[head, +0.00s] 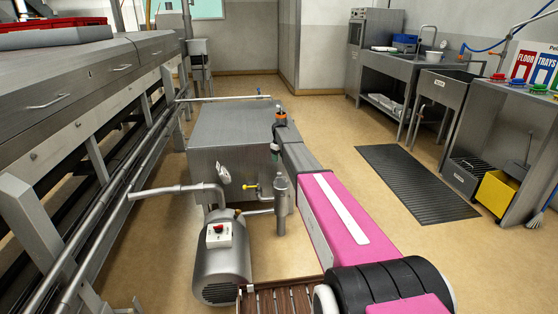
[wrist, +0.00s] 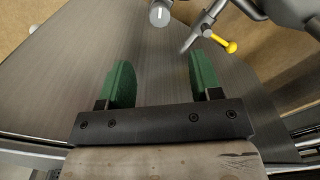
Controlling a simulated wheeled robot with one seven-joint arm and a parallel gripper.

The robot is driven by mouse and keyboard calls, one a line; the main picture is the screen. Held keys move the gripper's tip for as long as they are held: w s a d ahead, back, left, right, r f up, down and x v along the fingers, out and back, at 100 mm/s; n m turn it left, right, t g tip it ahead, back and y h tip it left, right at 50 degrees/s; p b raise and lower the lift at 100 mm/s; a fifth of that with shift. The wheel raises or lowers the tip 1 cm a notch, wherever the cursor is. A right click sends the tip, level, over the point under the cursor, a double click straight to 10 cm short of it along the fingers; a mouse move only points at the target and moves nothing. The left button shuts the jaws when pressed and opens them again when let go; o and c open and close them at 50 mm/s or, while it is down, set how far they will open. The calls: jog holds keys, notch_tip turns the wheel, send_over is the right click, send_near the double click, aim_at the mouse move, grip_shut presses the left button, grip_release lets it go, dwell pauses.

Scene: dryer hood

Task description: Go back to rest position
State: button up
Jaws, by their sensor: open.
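My gripper (wrist: 158,62) is open in the wrist view, with two green fingers apart and nothing between them. The brushed grey steel face of a box (wrist: 60,75) lies behind the fingers. In the head view my pink arm reaches forward from the lower right, and its far end is beside the right side of the steel box (head: 230,125). The fingers are small there and hard to make out. No object is held.
A yellow-handled valve (wrist: 230,46) and pipes are close right of the fingers. A motor (head: 222,262) stands in front of the box. A long steel machine (head: 60,100) runs along the left. Sinks (head: 445,86) and a black mat (head: 415,180) are at right, with open floor between.

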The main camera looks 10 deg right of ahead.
jog(key=s+a+r+m, duration=0.1)
jog(key=s+m, duration=0.6)
jog(key=s, duration=5.2)
jog(key=shift+s+r+m, duration=0.2)
jog(key=shift+r+m, duration=0.2)
jog(key=shift+r, duration=0.25)
